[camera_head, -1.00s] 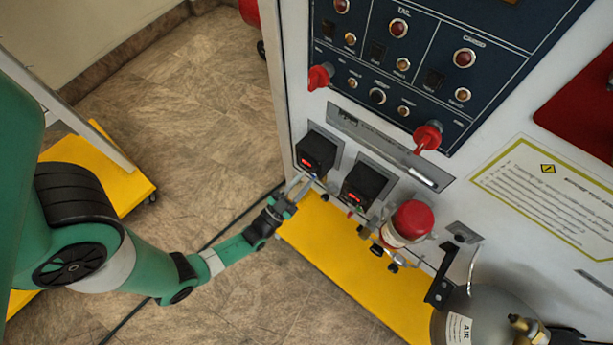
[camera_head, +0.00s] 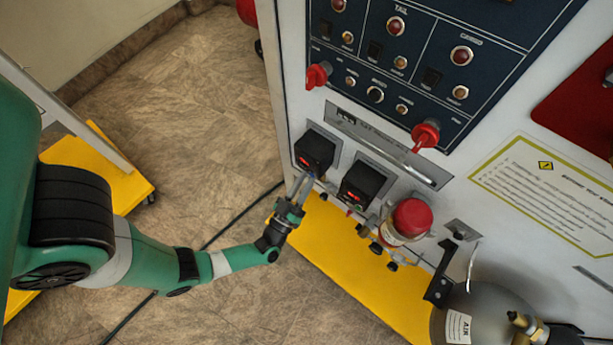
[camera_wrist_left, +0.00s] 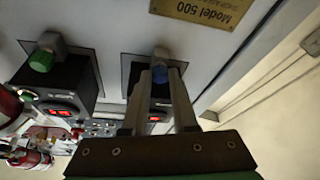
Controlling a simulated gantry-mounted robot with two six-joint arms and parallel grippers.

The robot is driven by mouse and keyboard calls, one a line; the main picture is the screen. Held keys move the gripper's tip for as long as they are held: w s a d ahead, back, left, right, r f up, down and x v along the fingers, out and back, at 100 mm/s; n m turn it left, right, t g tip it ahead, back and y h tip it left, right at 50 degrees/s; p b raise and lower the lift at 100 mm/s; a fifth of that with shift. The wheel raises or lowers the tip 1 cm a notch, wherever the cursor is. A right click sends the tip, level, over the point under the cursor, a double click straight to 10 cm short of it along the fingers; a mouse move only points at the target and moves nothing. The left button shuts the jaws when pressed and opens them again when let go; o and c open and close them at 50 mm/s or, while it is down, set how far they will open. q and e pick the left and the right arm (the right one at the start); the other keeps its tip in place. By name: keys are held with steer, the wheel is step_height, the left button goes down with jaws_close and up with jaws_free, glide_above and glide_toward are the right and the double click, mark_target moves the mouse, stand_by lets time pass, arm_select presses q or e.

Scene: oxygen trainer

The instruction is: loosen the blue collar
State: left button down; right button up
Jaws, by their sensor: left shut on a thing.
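In the head view my left gripper (camera_head: 305,180) reaches from the left to the underside of the left black box (camera_head: 316,150). The collar is too small there to make out clearly. My right gripper is not in view.
A second black box (camera_head: 362,185) stands to the right, with a green collar (camera_wrist_left: 41,61) in the wrist view. A red-capped bottle (camera_head: 410,222) and a grey air tank (camera_head: 487,310) are further right.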

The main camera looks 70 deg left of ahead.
arm_select(q)
steer(key=shift+n, duration=0.5)
steer(key=c, duration=0.7)
jaws_free()
steer(key=v, duration=1.1)
steer(key=shift+s+d, duration=0.15)
steer(key=shift+d, duration=0.15)
steer(key=shift+f, duration=0.1)
